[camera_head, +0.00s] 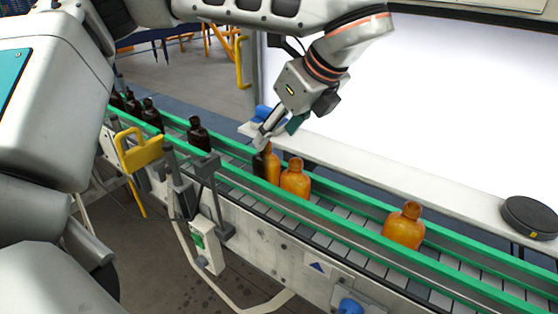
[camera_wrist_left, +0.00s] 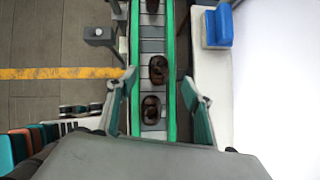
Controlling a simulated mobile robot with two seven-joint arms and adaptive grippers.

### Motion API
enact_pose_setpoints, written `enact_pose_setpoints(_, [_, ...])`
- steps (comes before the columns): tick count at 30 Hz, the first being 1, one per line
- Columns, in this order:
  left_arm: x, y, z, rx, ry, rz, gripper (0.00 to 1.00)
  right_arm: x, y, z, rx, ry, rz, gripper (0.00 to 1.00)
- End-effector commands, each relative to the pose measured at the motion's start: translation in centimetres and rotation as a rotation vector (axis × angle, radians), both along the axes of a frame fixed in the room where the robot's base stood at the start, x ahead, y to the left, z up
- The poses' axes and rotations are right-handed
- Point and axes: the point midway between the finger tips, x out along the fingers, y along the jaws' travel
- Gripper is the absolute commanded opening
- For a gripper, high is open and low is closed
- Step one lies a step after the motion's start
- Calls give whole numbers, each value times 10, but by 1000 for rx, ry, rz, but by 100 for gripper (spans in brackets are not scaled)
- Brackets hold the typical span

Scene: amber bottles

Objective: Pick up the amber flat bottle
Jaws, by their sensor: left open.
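Three amber bottles stand on the conveyor in the head view: one beside the gripper (camera_head: 272,167), one just right of it (camera_head: 295,181), and a wide one farther right (camera_head: 404,230). I cannot tell for sure which is the flat one. A dark brown bottle (camera_head: 259,165) stands at the left of the first amber one. My left gripper (camera_head: 263,139) is open, its fingertips close above these bottles. In the left wrist view its fingers (camera_wrist_left: 159,80) spread on both sides of the belt, with dark-looking bottles (camera_wrist_left: 158,70) (camera_wrist_left: 151,109) between them. My right gripper is not in view.
Green rails (camera_head: 345,215) line the conveyor. Several dark bottles (camera_head: 198,134) stand on its left part. A white ledge (camera_head: 440,190) behind carries a black round device (camera_head: 530,217) and a blue block (camera_wrist_left: 217,26). The belt is bare between the middle and right amber bottles.

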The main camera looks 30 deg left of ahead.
Motion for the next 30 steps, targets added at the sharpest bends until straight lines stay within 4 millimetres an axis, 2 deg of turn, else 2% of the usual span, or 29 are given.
enact_pose_setpoints(11, [5, 18, -28, -1, 4, 0, 51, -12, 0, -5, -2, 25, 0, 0])
enact_pose_setpoints(19, [11, 37, -58, -2, 4, -1, 51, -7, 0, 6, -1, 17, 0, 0])
enact_pose_setpoints(29, [13, 41, -65, -1, 1, -2, 51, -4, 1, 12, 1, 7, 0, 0])
enact_pose_setpoints(30, [13, 41, -65, -1, 1, -2, 43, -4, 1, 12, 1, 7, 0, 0])
